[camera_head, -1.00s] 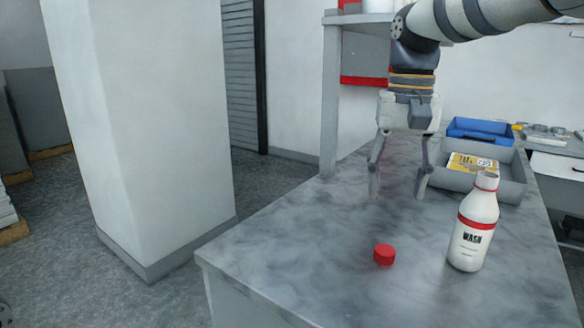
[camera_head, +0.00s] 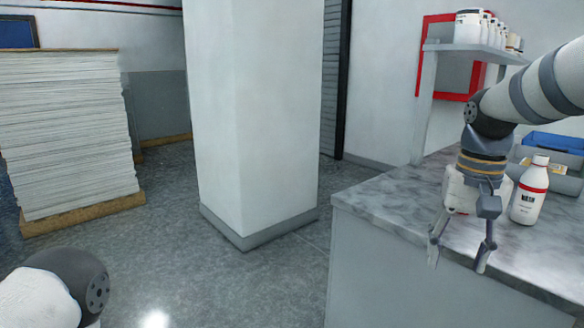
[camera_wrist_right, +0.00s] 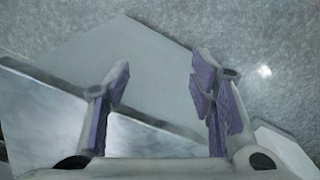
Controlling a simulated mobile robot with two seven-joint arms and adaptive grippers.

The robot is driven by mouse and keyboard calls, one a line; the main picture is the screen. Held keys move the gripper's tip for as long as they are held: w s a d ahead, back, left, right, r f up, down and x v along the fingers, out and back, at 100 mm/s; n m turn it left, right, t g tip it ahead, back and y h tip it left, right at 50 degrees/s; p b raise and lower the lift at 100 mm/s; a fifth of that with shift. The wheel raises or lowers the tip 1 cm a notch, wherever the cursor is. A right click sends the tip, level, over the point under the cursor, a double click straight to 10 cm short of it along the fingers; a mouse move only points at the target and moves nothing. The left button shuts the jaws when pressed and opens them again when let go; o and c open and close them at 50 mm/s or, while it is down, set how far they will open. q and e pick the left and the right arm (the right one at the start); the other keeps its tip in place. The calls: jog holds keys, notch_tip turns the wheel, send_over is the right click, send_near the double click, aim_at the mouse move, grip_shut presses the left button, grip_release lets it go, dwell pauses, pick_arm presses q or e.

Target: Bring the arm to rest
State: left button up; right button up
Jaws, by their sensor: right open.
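My right gripper (camera_head: 457,254) is open and empty, pointing down at the front edge of the marble-topped counter (camera_head: 385,197). In the right wrist view its two fingers (camera_wrist_right: 160,85) stand apart, with the counter edge and the floor behind them and nothing between them. A part of my left arm (camera_head: 60,288) shows at the lower left of the head view; its gripper is out of the picture.
A white bottle with a red band (camera_head: 529,192) stands upright on the counter behind the right gripper. A grey tray (camera_head: 569,184) is at the back. A white pillar (camera_head: 255,110) and a stack of sheets (camera_head: 65,130) stand left. The floor between is clear.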

jog(key=s+a+f+n+g, duration=0.1)
jog(key=s+f, duration=0.2)
jog(key=f, duration=0.9)
jog(key=s+f+n, duration=0.1)
jog(key=s+f, duration=0.2)
jog(key=f, duration=0.9)
jog(key=s+a+f, duration=0.2)
jog(key=s+f, duration=0.7)
jog(key=s, duration=0.4)
jog(key=s+f+n+g, duration=0.1)
jog(key=s+f, duration=0.1)
jog(key=s, duration=1.5)
jog(key=shift+s+n, duration=0.4)
jog(key=shift+r, duration=0.1)
